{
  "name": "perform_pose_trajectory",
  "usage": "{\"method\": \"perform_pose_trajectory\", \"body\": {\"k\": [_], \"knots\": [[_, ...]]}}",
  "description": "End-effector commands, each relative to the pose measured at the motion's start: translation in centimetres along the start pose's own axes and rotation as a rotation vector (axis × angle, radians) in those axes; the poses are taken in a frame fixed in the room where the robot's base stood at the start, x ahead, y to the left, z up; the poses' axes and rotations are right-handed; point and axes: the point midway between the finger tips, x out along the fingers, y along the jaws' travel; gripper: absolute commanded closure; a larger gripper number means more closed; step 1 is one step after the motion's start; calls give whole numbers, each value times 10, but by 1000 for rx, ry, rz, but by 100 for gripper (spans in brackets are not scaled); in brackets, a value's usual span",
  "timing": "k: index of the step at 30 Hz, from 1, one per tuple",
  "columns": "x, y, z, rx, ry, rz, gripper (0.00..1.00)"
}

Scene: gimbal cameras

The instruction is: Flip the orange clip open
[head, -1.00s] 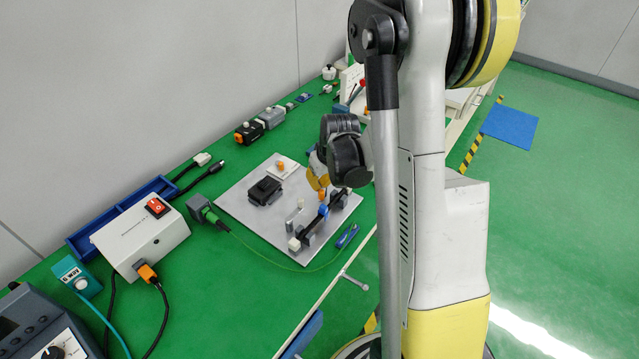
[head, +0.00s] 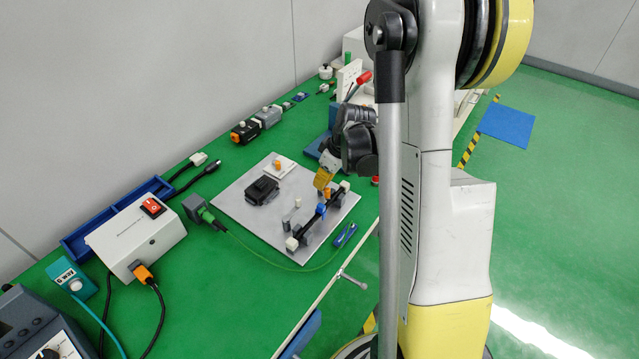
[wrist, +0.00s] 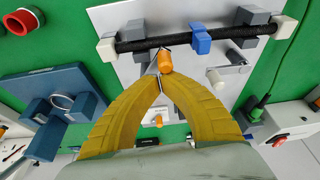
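The black bar (wrist: 240,33) runs across the top of the wrist view on grey supports, with white end caps. The orange clip (wrist: 165,61) sits at the bar, left of the blue clip (wrist: 201,40). In the head view the orange clip (head: 327,192) is near the bar's far end and the blue clip (head: 321,209) is nearer the middle. My gripper (wrist: 161,78) has its yellow fingers drawn together, tips meeting right at the orange clip's lower end. No part of the clip clearly shows between the tips. My gripper (head: 319,185) is over the metal plate in the head view.
The grey metal plate (head: 235,205) also carries a black block (head: 262,190) and a white piece with an orange knob (head: 278,164). A green cable (head: 262,254) and a blue tool (head: 345,235) lie at its near side. A blue fixture (wrist: 50,95) stands close left in the wrist view.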

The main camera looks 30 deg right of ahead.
Motion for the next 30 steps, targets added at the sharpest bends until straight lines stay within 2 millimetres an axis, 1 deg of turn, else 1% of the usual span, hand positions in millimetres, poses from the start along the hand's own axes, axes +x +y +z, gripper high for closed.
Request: {"method": "perform_pose_trajectory", "body": {"k": [10, 21, 30], "knots": [[-2, 8, 6, -290, -1, -102, 100], [-3, 12, 9, -286, -1, -100, 100], [-3, 12, 8, -286, -1, -100, 100]]}}
